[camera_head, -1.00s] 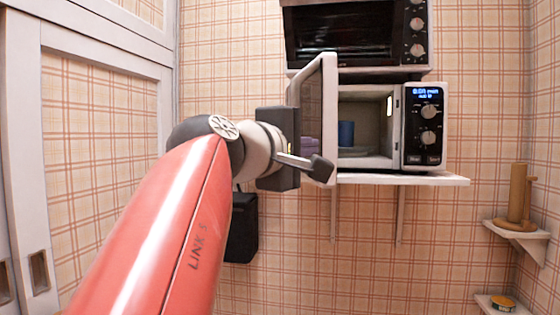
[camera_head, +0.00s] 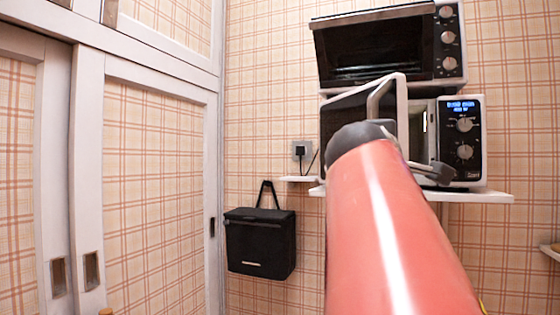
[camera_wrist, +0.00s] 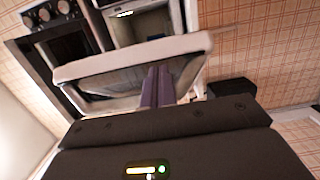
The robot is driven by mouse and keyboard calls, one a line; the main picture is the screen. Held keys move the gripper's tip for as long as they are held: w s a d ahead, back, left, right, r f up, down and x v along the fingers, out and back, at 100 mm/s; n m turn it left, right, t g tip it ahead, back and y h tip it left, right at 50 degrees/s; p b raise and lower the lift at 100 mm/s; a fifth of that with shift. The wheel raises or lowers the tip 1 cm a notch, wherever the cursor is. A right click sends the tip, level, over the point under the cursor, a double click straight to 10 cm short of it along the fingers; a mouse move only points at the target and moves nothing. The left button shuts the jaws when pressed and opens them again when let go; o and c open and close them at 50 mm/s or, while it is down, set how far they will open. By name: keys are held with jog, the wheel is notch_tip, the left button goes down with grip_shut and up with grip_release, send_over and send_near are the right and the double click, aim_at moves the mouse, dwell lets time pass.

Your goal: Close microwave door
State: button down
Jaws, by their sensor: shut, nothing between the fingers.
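The microwave (camera_head: 460,140) stands on a wall shelf, its control panel with a blue display and two knobs at the right. Its door (camera_head: 358,110), dark-paneled with a pale frame, is partly open; a narrow strip of the lit interior shows between door and panel. My red arm hides the lower door and most of my gripper in the head view. In the wrist view my gripper (camera_wrist: 158,72) is shut and empty, with its fingertips overlapping the door (camera_wrist: 130,58); whether they touch it I cannot tell. The microwave's opening shows beyond the door there.
A toaster oven (camera_head: 385,50) sits above the microwave. The shelf (camera_head: 485,196) juts out below the microwave. A black bag (camera_head: 260,243) hangs on the wall at the left, near a socket (camera_head: 301,150). Sliding doors (camera_head: 150,170) line the left side.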

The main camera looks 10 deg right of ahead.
jog(key=shift+w+d+p, duration=1.35)
jog(key=shift+w+d, duration=0.1)
jog(key=shift+d, duration=2.15)
jog(key=shift+w+d+p, duration=1.3)
jog(key=shift+w+d, duration=0.1)
jog(key=shift+d, duration=2.2)
jog(key=shift+w+d+p, duration=1.35)
jog(key=shift+w+d, duration=0.1)
jog(key=shift+d, duration=2.15)
